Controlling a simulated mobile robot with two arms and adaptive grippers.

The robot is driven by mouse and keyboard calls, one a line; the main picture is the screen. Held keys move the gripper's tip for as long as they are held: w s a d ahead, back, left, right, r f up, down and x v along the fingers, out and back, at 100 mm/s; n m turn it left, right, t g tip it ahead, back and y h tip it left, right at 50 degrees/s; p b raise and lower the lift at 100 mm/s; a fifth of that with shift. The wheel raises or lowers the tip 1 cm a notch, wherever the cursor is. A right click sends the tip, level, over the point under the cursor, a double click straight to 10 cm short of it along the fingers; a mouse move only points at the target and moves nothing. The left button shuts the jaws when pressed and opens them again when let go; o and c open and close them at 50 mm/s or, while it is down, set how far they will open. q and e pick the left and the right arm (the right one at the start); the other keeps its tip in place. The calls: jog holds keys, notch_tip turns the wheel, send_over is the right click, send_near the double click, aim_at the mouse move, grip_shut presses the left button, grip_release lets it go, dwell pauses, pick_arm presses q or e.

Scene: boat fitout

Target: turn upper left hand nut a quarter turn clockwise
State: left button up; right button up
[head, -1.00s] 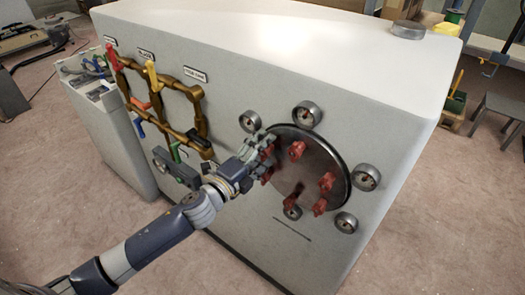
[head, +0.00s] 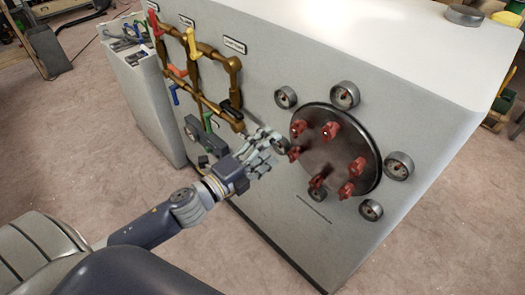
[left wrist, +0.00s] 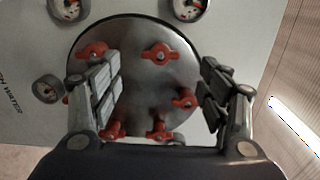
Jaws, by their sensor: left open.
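A round dark metal plate (head: 338,160) on the front of the pale cabinet carries several red wing nuts. The upper left nut (head: 299,127) shows near the plate's upper left edge; in the left wrist view the upper left nut (left wrist: 93,50) has its wings roughly level. My left gripper (head: 268,148) is open and empty, left of the plate and apart from the nuts. In the left wrist view the fingers of my left gripper (left wrist: 160,72) are spread across the plate, the left one beside and below the upper left nut. My right gripper is not in view.
Round gauges, such as one at the upper left (head: 285,97) and one at the top (head: 345,95), ring the plate. Brass pipes (head: 234,82) with coloured valve handles are to the left. A smaller cabinet (head: 150,100) stands further left. The floor in front is clear.

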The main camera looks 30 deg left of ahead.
pick_arm(q)
jog(key=shift+v, duration=0.8)
jog(key=s+a+f+n+g+y+b, duration=0.1)
jog(key=s+a+f+n+g+y, duration=0.2)
jog(key=f, duration=0.9)
jog(key=s+a+f+n+g+y, duration=0.1)
jog(key=a+f+n, duration=0.3)
jog(key=f, duration=0.9)
jog(key=s+a+f+n+g+y+b, duration=0.1)
jog(key=s+a+f+n+g+y, duration=0.2)
jog(key=f, duration=0.9)
jog(key=s+d+f+n+g, duration=0.1)
jog(key=s+f+n+g, duration=0.3)
jog(key=s+f, duration=0.9)
jog(key=s+d+f+n+g, duration=0.2)
jog(key=s+f, duration=0.4)
jog(key=s, duration=0.4)
jog(key=s+d+f+n+g+b, duration=0.1)
jog(key=s+d+f+n+g, duration=0.2)
jog(key=s, duration=0.7)
notch_tip(320, 180, down, 4)
jog(key=shift+s+d+r+n+h, duration=0.2)
jog(key=shift+d+n+h, duration=0.3)
jog(key=shift+d, duration=0.55)
